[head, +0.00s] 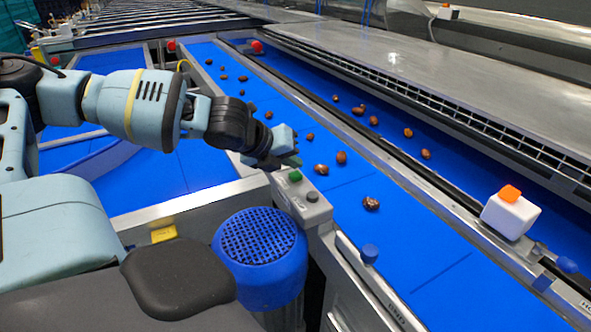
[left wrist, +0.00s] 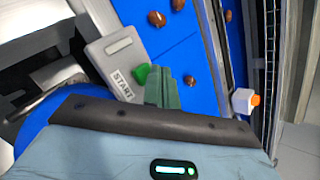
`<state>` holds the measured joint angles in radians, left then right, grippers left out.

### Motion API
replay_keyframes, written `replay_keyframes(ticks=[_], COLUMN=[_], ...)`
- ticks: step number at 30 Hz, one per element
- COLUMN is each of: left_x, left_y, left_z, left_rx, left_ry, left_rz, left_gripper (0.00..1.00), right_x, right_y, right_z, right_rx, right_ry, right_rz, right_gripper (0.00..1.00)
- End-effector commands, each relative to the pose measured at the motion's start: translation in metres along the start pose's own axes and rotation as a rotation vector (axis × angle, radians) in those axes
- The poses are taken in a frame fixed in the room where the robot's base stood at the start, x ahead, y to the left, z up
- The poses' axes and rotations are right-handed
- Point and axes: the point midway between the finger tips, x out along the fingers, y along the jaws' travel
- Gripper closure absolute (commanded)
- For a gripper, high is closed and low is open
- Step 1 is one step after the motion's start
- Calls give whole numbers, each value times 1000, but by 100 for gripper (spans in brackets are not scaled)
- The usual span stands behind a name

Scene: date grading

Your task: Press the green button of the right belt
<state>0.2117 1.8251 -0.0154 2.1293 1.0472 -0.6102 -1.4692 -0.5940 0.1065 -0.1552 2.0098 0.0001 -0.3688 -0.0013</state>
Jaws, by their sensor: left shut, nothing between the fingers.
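A grey control box (head: 310,208) sits at the left edge of the blue belt (head: 345,185) that carries dates. On it are a round green button (head: 295,176) and a dark grey button (head: 312,197). My left gripper (head: 292,161) is just behind the green button in the head view, shut and empty. In the left wrist view its green fingers (left wrist: 164,88) are beside the green button (left wrist: 142,75), next to the START label (left wrist: 122,86). I cannot tell whether they touch. My right gripper is not in view.
Several dates (head: 371,203) lie on the belt. A second blue belt (head: 455,175) runs to its right, past a metal rail. A white box with an orange top (head: 510,215) stands on that rail. A blue grilled drum (head: 259,250) stands below the control box.

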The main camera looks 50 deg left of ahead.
Motion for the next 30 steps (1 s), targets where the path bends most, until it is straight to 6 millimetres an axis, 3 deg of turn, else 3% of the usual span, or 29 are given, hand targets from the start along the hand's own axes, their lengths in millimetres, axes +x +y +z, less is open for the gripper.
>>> replay_keyframes(ticks=[30], left_x=[6], left_y=[4], left_z=[-4], left_rx=[0], left_ry=[0], left_rz=[0], left_gripper=[100], right_x=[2], right_y=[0], right_z=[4], right_rx=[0], right_ry=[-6], right_rz=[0], right_gripper=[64])
